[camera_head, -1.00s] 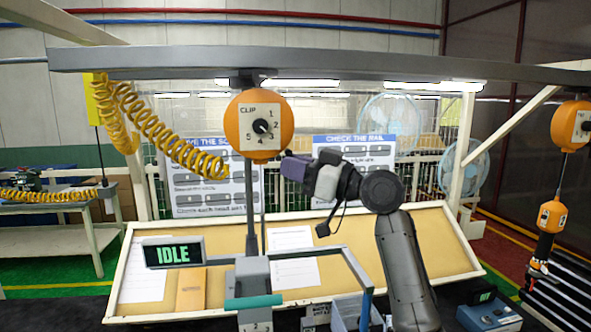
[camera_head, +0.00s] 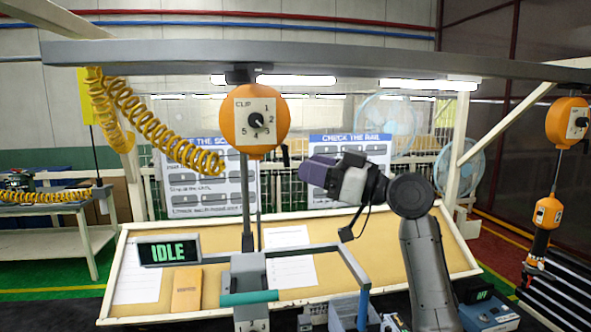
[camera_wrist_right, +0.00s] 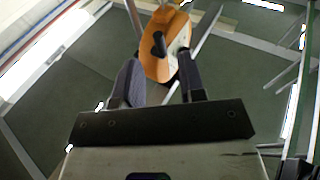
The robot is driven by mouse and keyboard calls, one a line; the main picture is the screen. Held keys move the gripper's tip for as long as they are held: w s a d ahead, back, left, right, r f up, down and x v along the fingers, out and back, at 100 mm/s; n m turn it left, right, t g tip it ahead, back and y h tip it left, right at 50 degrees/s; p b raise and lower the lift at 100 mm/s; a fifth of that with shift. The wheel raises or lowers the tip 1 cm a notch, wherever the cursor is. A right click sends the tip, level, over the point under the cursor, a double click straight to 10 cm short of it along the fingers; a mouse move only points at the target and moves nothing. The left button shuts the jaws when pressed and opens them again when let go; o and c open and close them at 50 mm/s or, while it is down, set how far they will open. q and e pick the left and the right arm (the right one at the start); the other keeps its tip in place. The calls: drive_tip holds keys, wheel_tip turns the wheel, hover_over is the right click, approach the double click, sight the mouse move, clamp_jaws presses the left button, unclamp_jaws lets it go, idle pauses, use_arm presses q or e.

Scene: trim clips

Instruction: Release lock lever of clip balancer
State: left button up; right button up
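The clip balancer (camera_head: 241,141) is a round orange housing hanging from the overhead rail, with a pale "CLIP" dial and black knob (camera_head: 256,121). A small dark piece, perhaps the lock lever (camera_head: 285,155), shows at its lower right edge. In the right wrist view the balancer (camera_wrist_right: 157,66) is ahead, beyond the fingertips, with a dark lever-like piece (camera_wrist_right: 158,43) on its orange side. My right gripper (camera_head: 308,172) is to the right of the balancer and a little lower, apart from it. Its fingers (camera_wrist_right: 160,82) are parted with nothing between them. My left gripper is not in view.
A grey frame with a teal bar (camera_head: 248,298) hangs below the balancer. An "IDLE" display (camera_head: 169,251) stands to its left. A yellow coiled hose (camera_head: 160,135) hangs at left. A second orange balancer (camera_head: 566,122) hangs far right. A tilted tan board (camera_head: 400,255) lies behind.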

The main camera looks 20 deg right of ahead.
drive_tip(key=b+v, duration=0.2)
drive_tip(key=v, duration=0.6)
drive_tip(key=shift+s+d, duration=0.25)
drive_tip(key=shift+s, duration=0.05)
drive_tip(key=shift+f, duration=0.1)
